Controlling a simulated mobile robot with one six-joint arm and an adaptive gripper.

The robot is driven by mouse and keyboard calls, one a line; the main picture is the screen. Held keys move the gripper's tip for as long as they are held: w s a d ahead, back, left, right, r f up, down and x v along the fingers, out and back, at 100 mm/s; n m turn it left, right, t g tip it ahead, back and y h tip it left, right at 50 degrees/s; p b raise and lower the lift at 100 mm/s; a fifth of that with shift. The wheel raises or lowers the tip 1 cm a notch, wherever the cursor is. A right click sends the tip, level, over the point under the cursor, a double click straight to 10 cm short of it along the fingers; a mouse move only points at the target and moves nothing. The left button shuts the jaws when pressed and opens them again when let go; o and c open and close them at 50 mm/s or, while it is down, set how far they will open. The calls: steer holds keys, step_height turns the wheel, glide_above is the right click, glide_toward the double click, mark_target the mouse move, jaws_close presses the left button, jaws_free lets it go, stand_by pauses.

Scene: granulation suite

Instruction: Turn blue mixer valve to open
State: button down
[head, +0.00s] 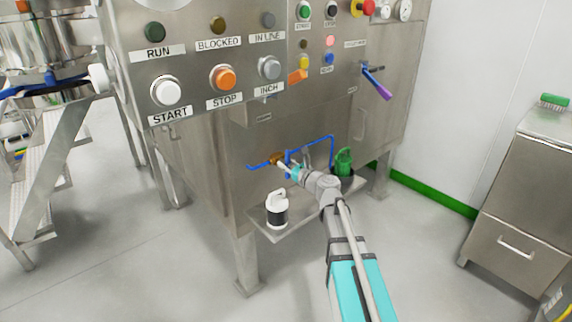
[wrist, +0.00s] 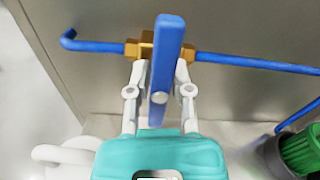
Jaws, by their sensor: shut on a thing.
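The blue valve handle (wrist: 165,60) is a flat bar that stands across the blue pipe (wrist: 235,60) in the wrist view. It sits on a brass valve body (wrist: 132,48). My gripper (wrist: 161,72) has one white finger on each side of the handle and is shut on it. In the head view the brass valve (head: 277,157) is on the lower front of the steel cabinet, with my gripper (head: 285,165) at it. The handle is mostly hidden there by my gripper.
A steel shelf (head: 305,222) below the valve holds a white bottle with a dark band (head: 277,209) and a green item (head: 343,163) in a dark holder. A purple-handled lever (head: 377,86) and several buttons are higher up.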

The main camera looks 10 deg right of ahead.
steer(key=shift+n, duration=0.3)
steer(key=n, duration=0.8)
steer(key=shift+n, duration=0.3)
steer(key=n, duration=0.8)
steer(key=shift+n, duration=0.3)
steer(key=c, duration=0.5)
jaws_free()
